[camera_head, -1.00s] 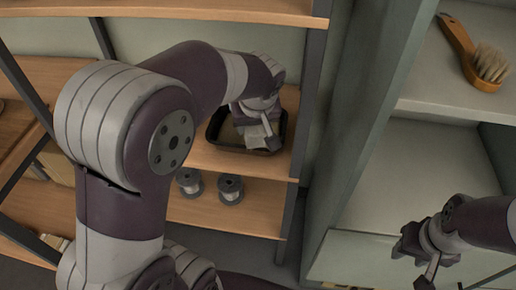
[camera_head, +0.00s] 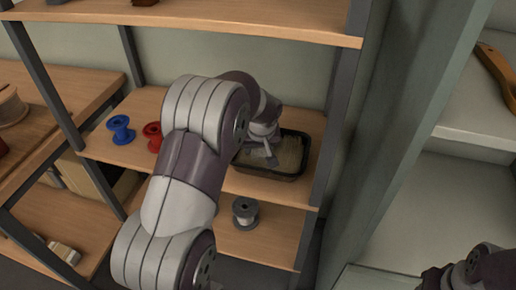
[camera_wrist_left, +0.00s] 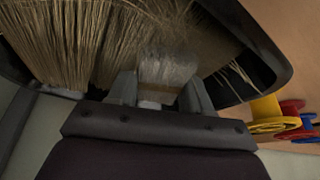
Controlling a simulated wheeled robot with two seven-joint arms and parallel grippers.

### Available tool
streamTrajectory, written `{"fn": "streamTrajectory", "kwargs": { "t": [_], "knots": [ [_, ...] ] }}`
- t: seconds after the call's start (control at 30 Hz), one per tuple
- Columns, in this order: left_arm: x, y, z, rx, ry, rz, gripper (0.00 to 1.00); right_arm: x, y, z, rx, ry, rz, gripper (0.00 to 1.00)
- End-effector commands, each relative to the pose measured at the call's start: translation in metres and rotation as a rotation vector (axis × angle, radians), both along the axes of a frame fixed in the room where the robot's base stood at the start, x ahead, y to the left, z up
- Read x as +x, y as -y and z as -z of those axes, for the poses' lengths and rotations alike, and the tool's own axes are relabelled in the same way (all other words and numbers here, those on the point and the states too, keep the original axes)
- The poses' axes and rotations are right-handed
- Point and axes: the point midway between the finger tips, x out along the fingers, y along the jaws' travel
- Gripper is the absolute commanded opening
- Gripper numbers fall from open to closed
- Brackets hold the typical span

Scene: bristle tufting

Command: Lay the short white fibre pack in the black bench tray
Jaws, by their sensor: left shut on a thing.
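A black tray (camera_head: 272,176) stands on the middle wooden shelf, with straw-coloured bristle fibres (camera_head: 291,153) in it. My left gripper (camera_head: 268,157) is over the tray's left part. In the left wrist view my left gripper (camera_wrist_left: 162,98) is shut on a short, whitish fibre pack (camera_wrist_left: 168,68), its fingers on either side of it. Long tan bristles (camera_wrist_left: 75,40) lie beside the pack, inside the dark tray wall (camera_wrist_left: 268,62). Whether the pack touches the tray's contents is unclear. My right gripper (camera_head: 436,280) is at the lower right edge, partly cut off.
A blue spool (camera_head: 121,129) and a red spool (camera_head: 152,134) stand left of the tray. A yellow spool (camera_wrist_left: 263,114) shows in the left wrist view. A wire spool (camera_head: 245,212) is on the shelf below. A brush (camera_head: 497,77) lies on the right unit. A shelf (camera_head: 215,21) hangs above.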

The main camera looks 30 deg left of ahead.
Motion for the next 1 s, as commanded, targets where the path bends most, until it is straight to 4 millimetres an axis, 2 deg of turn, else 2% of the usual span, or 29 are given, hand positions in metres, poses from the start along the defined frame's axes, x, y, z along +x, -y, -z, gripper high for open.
{"fn": "streamTrajectory", "kwargs": {
  "t": [0.27,0.3,0.37,0.63,0.73,1.0],
  "knots": [
    [0.000,0.000,0.003,0.001,0.001,0.000,0.18,0.000,0.000,0.003,0.000,0.000,0.000,0.43],
    [0.000,0.000,0.002,0.001,0.001,0.000,0.55,0.000,0.000,0.002,0.000,0.000,0.000,0.43],
    [0.000,0.000,0.001,0.001,0.001,0.000,0.74,0.000,0.000,0.002,0.000,0.000,0.000,0.43],
    [0.000,0.000,0.000,0.001,0.001,0.000,0.74,0.000,0.000,0.001,0.000,0.000,0.000,0.43],
    [-0.001,0.001,-0.009,0.001,0.003,0.000,0.74,0.000,0.000,-0.004,0.000,0.000,0.000,0.43],
    [-0.022,0.017,-0.074,0.001,0.004,0.001,0.74,0.000,0.000,-0.018,0.000,0.000,0.000,0.43]
  ]
}}
